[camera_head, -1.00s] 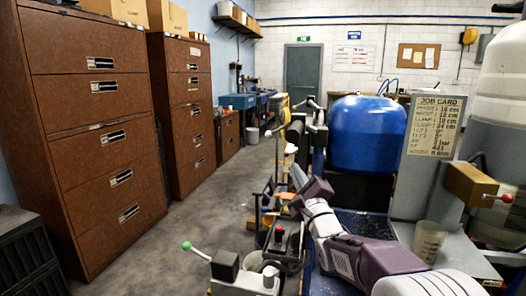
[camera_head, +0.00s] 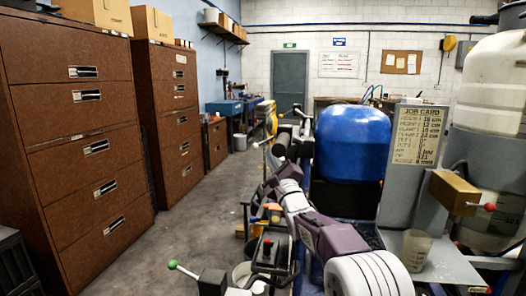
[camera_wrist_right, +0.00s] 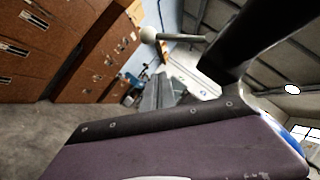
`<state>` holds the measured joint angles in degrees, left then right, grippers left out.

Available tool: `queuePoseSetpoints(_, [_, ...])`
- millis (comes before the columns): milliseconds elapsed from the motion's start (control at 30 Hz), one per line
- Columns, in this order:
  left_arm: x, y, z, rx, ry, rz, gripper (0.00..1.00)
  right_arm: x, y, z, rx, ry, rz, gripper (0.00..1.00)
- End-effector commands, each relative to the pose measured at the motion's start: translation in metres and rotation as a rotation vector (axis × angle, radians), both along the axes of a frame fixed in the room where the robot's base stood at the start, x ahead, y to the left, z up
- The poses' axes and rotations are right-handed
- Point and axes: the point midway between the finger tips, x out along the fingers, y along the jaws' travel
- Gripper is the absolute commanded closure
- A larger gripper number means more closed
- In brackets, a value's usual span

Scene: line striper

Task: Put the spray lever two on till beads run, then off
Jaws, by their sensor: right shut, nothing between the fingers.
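My right arm comes in from the lower right of the head view, and its gripper (camera_head: 268,184) is beside the machine's levers, small and partly hidden by its own wrist. In the right wrist view the grey fingers (camera_wrist_right: 170,90) are shut and empty. A lever with a pale ball knob (camera_wrist_right: 148,34) on a rod from a dark block stands close to them, apart in the picture. In the head view, pale-knobbed levers (camera_head: 256,145) stick out left of the machine. I cannot tell which is spray lever two. No beads can be made out. My left gripper is out of view.
A green-knobbed lever (camera_head: 173,265) is at lower left, a red-knobbed one (camera_head: 489,207) at right. A blue tank (camera_head: 352,143), a job card board (camera_head: 417,133) and a clear beaker (camera_head: 416,248) stand on the machine. Brown cabinets (camera_head: 80,130) line the left; the floor between is clear.

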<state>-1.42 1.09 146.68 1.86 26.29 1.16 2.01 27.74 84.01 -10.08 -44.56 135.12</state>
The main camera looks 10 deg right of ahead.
Motion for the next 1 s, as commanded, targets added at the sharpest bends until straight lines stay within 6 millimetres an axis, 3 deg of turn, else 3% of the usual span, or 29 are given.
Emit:
queuePoseSetpoints(33, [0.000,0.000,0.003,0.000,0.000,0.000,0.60,0.009,0.001,0.004,0.000,-0.001,0.001,1.00])
queuePoseSetpoints(333, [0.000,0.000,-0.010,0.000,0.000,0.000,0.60,-0.014,0.028,0.017,-0.001,0.000,0.001,1.00])
queuePoseSetpoints(1000, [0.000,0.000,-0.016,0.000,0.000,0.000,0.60,-0.015,0.031,0.019,0.047,-0.019,0.000,1.00])
